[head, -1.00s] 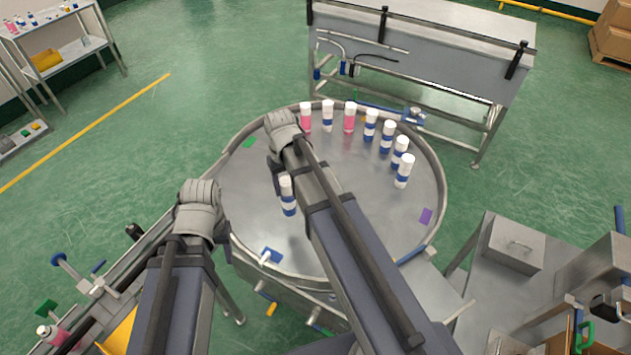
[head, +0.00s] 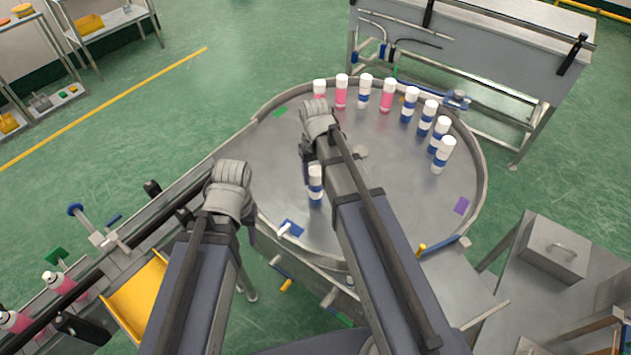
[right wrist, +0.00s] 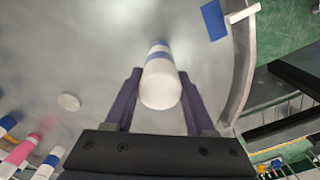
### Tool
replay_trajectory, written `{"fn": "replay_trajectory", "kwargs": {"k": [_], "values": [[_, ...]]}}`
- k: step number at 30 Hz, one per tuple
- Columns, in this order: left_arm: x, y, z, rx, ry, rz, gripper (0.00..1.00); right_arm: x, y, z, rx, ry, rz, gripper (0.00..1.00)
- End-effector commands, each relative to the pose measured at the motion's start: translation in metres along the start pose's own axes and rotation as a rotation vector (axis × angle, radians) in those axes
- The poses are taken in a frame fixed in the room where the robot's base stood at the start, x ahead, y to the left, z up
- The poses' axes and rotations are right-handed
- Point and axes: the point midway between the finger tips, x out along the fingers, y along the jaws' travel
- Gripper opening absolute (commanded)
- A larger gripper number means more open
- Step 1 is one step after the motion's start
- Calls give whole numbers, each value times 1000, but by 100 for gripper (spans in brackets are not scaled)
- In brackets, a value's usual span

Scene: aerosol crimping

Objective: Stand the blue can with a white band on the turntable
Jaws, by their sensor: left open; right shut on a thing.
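The blue can with a white band (head: 315,188) is upright over the near left part of the round metal turntable (head: 270,185). It has a white cap, which faces the camera in the right wrist view (right wrist: 160,88). My right gripper (head: 309,170) is shut on this can, with one dark finger on each side of it in the right wrist view (right wrist: 160,100). I cannot tell whether the can's base touches the turntable. My left gripper (head: 248,225) is open and empty, mostly hidden by its wrist, at the turntable's near left edge.
Several white-capped pink and blue cans (head: 409,105) stand along the turntable's far and right rim. A blue marker (head: 291,229) lies near the front rim. A conveyor (head: 180,205) with pink cans is at left.

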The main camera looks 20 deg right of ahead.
Motion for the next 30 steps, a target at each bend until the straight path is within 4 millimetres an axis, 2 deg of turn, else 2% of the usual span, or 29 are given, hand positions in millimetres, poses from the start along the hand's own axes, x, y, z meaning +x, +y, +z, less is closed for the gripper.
{"fn": "replay_trajectory", "kwargs": {"k": [1, 9, 14, 15, 22, 30], "values": [[10, 1, -1, 1, 0, 0, 50, 10, 0, 0, 0, 0, 0, 0], [7, 1, 0, 2, 0, -1, 50, 7, 0, 0, 0, 0, 0, 0], [12, 1, -1, 3, 0, -1, 50, 12, 0, 0, 0, 0, 0, 0], [11, 1, -1, 3, 0, -1, 50, 11, 0, 0, 0, 0, 0, 58], [10, 1, -1, 3, 0, -1, 50, 10, 0, 0, 0, 0, 0, 84], [10, 1, -1, 3, 0, -1, 50, 10, 0, 0, 0, 0, 0, 85]]}}
